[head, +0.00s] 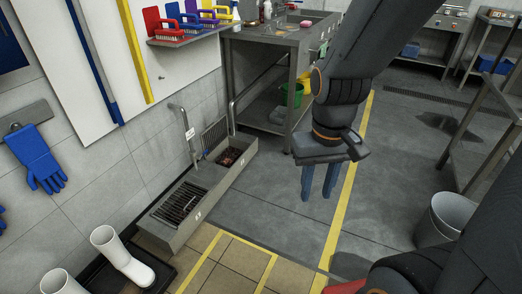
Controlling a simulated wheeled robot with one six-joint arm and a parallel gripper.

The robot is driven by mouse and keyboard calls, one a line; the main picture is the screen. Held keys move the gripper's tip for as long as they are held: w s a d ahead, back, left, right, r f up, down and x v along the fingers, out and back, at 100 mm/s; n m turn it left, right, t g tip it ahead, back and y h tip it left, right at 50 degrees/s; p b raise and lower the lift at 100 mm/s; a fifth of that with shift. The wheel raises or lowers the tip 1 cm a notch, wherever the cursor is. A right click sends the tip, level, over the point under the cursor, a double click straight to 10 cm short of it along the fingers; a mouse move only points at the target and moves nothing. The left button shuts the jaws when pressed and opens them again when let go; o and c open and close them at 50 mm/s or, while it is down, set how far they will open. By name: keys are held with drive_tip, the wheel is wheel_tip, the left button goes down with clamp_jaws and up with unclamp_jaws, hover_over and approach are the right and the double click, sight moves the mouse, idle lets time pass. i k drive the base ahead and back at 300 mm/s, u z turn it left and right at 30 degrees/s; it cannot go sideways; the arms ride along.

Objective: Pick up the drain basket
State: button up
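A low grey metal floor trough (213,180) runs along the wall at left of centre. A small dark basket-like thing with reddish-brown bits (229,156) sits in its open far end; I take it for the drain basket, but it is too small to be certain. A slatted grate (180,203) covers the near end, and another grate (213,133) stands tilted up against the wall. My gripper (318,192) hangs over the grey floor to the right of the trough, its two blue fingers pointing down and apart. Nothing shows between them, and it is well clear of the basket.
White boots (122,258) are at front left. A pale bin (443,218) is at right. Floor between trough and gripper is clear.

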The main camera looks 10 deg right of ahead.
sight(227, 158)
drive_tip(key=z, duration=0.4)
drive_tip(key=i, duration=1.2)
drive_tip(key=u, duration=0.3)
drive_tip(key=i, duration=0.95)
drive_tip(key=u, duration=0.95)
drive_tip(key=i, duration=0.45)
drive_tip(key=u, duration=0.3)
